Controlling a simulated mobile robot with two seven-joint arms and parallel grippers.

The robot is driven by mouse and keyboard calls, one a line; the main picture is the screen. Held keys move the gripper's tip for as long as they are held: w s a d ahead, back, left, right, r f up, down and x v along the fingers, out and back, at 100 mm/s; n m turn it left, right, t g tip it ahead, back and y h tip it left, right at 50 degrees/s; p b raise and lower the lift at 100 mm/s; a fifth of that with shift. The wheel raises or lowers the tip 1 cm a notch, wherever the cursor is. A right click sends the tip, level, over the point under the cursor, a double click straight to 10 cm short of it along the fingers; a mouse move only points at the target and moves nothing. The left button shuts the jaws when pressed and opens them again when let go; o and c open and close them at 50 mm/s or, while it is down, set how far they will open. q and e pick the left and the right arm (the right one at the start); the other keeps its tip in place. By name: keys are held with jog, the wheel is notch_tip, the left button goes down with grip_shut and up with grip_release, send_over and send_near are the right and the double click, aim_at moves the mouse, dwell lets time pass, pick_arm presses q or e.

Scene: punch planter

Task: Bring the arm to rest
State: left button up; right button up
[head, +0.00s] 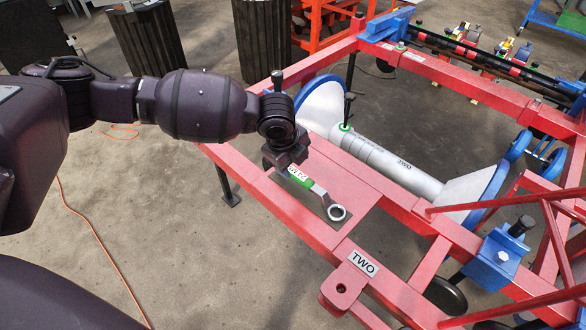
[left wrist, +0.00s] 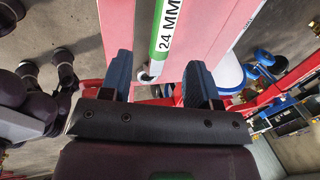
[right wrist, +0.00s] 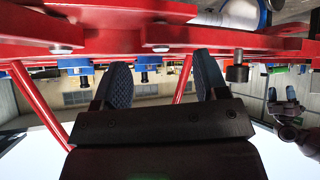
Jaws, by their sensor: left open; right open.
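I see nothing held between the fingers. My right gripper is out of the head view. In the right wrist view my right gripper (right wrist: 163,76) is open and empty, with red frame bars (right wrist: 110,38) ahead of it.
A grey cylinder marked TWO (head: 385,162) lies inside the frame between blue-rimmed discs (head: 485,195). A blue clamp block (head: 497,257) with a black knob sits at the right. Dark ribbed bins (head: 150,45) stand behind. An orange cable (head: 85,228) crosses the open floor at left.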

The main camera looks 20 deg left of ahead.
pick_arm(q)
jog(key=shift+v, duration=0.95)
pick_arm(e)
jog(key=shift+s+d+f, duration=0.1)
jog(key=shift+s, duration=0.05)
pick_arm(q)
jog(key=shift+s, duration=0.1)
jog(key=s+d+f+n+t+h+p, duration=0.1)
jog(key=s+d+n+t+h+p, duration=0.15)
jog(key=s+d+n, duration=0.4)
jog(key=s+d+f+n+t+h+p, duration=0.15)
jog(key=s+d+h+p, duration=0.25)
jog(key=s, duration=0.5)
jog(key=s+a+n+t+y+p, duration=0.4)
jog(key=s+a+n+y, duration=0.3)
jog(key=s+a+n, duration=0.6)
jog(key=s+a, duration=0.3)
jog(key=s, duration=0.3)
jog(key=shift+a+f+p, duration=0.15)
jog(key=shift+a+p, duration=0.05)
jog(key=shift+p, duration=0.15)
pick_arm(e)
notch_tip(320, 180, up, 9)
jog(key=t, duration=0.1)
jog(key=shift+w+m, duration=0.25)
jog(key=shift+m, duration=0.15)
